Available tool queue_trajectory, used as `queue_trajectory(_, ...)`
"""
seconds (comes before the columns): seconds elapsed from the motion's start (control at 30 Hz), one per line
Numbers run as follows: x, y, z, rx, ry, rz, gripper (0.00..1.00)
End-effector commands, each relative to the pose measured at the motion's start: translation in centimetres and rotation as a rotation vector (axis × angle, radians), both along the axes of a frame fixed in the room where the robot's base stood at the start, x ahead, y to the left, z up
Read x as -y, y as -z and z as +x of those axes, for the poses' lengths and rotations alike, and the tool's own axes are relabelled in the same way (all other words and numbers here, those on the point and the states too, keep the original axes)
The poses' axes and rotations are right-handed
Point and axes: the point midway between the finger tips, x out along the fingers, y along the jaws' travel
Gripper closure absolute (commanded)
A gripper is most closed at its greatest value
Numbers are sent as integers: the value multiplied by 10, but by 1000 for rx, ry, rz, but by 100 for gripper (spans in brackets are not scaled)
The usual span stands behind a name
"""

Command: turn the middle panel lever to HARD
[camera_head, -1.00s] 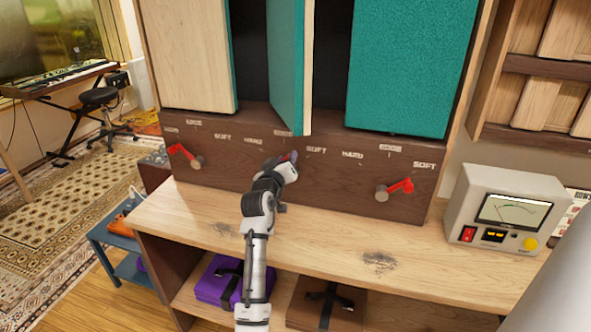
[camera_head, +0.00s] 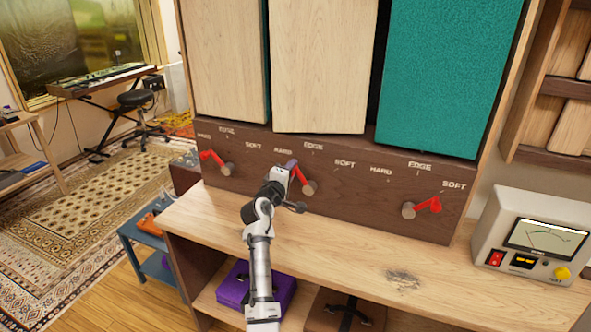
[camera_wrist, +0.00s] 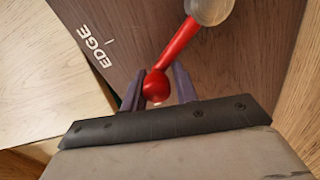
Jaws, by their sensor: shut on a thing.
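The middle panel (camera_head: 320,75) shows its pale wood face to the front. Its red lever (camera_head: 301,178) sits on the brown board below, slanting up and left from its round pivot (camera_head: 309,188) toward the middle HARD label (camera_head: 283,151). My gripper (camera_head: 291,166) is at the lever's upper end and partly hides it. In the wrist view the lever's red ball end (camera_wrist: 155,86) is between my two fingers, which are shut on it. An EDGE label (camera_wrist: 92,47) shows beside it in that view.
The left lever (camera_head: 213,158) points toward its HARD label and the right lever (camera_head: 427,206) toward SOFT. The right panel (camera_head: 450,75) shows teal. A meter box (camera_head: 535,235) stands at the right of the wooden bench (camera_head: 350,255), whose top is mostly clear.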

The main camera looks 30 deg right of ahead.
Motion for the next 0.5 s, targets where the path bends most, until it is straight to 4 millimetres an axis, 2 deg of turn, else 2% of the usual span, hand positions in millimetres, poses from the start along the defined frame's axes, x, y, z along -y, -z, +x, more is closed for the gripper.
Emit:
queue_trajectory(0.03,6,2,-3,-26,14,-17,100)
queue_trajectory(0.5,1,8,3,-129,15,-98,100)
